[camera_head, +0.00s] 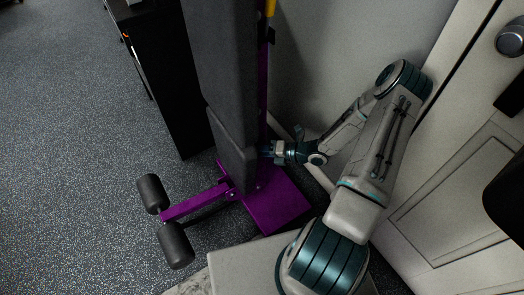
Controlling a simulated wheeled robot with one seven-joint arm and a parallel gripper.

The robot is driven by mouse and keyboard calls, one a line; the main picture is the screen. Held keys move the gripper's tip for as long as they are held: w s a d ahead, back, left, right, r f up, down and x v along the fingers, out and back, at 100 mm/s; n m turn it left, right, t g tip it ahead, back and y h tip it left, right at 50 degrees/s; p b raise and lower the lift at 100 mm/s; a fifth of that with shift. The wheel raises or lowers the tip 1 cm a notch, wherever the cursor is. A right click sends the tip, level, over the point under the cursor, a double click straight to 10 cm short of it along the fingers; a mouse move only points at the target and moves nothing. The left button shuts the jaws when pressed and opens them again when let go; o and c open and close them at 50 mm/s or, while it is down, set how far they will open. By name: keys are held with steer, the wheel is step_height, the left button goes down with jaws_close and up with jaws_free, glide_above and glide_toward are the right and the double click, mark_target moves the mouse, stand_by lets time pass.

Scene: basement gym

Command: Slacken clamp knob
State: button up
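A folded exercise bench stands upright, with dark grey pads (222,70) and a purple frame (275,205). My gripper (266,152) reaches in from the right and meets the bench's right side, at the purple post behind the lower pad. Its fingertips are small and dark against the post, so I cannot tell whether they are open or shut, or whether they touch a knob. I cannot make out a clamp knob there. A small black fitting (270,35) sits higher on the post, below a yellow part (270,8).
Black foam rollers (174,244) stick out at the bench's lower left. A black cabinet (165,70) stands behind it to the left. A pale wall and a panelled door (465,205) close off the right. Open speckled floor (70,150) lies left.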

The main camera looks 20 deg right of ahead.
steer(key=shift+f+m+t+y+b, duration=0.3)
steer(key=shift+m+t+y+b, duration=0.3)
steer(key=shift+m+y+b, duration=0.95)
steer(key=shift+f+m+t+y+b, duration=0.25)
steer(key=shift+m+t+y+b, duration=0.6)
steer(key=shift+b, duration=1.35)
steer(key=shift+f+m+t+y+b, duration=0.35)
steer(key=shift+m+y+b, duration=0.55)
steer(key=shift+m+b, duration=0.8)
steer(key=shift+r, duration=0.1)
steer(key=o, duration=0.7)
steer(key=shift+d, duration=0.1)
steer(key=p+v, duration=0.2)
steer(key=v, duration=1.1)
steer(key=shift+s+d, duration=0.2)
steer(key=shift+s, duration=0.1)
